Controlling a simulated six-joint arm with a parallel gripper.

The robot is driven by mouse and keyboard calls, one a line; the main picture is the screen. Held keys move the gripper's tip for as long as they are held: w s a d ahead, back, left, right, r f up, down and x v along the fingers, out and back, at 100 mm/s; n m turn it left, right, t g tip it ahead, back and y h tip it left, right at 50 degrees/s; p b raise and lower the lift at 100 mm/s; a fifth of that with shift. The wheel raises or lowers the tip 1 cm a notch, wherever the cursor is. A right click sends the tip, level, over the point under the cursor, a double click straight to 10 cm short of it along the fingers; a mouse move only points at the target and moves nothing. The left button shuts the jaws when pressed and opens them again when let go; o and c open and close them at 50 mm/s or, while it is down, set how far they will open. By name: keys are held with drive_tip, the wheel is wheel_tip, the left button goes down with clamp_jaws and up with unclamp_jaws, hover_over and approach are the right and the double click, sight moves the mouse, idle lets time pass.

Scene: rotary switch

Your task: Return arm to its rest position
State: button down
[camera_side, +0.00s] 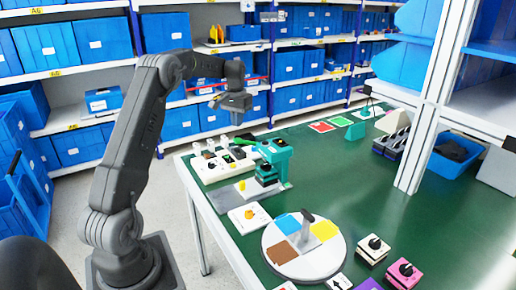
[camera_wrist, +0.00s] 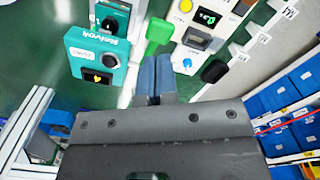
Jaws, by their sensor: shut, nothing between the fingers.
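My gripper (camera_side: 237,117) hangs in the air beyond the far left edge of the green table (camera_side: 340,170), above the level of its top. It is shut and empty. In the wrist view the two blue-grey fingertips (camera_wrist: 156,78) are pressed together. A white box with an orange knob (camera_side: 249,216) sits near the table's left edge. A white box with a black knob (camera_side: 374,247) and a pink box with a black knob (camera_side: 405,271) sit at the front right. My gripper is apart from all of them.
A teal device (camera_side: 275,160) and a white control panel (camera_side: 222,165) stand at the table's left side. A round turntable (camera_side: 285,255) with coloured sectors lies in front. A white post (camera_side: 425,120) rises at the right. Shelves of blue bins (camera_side: 100,42) line the back.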

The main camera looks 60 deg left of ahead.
drive_tip(key=s+d+r+m+t, duration=0.1)
drive_tip(key=s+d+r, duration=0.1)
drive_tip(key=d+r, duration=0.35)
drive_tip(key=s+d+r+m+t+y, duration=0.1)
drive_tip(key=d+r, duration=0.1)
drive_tip(key=d, duration=0.7)
drive_tip(key=s+d+r+m, duration=0.15)
drive_tip(key=d+r, duration=0.25)
drive_tip(key=d, duration=0.4)
drive_tip(key=s+d+f+m+t+h, duration=0.1)
drive_tip(key=s+d+f+m+t, duration=0.1)
drive_tip(key=s+d, duration=1.3)
drive_tip(key=s+f+t, duration=0.1)
drive_tip(key=s, duration=0.2)
drive_tip(key=shift+d+f+t, duration=0.15)
drive_tip(key=shift+d+t, duration=0.15)
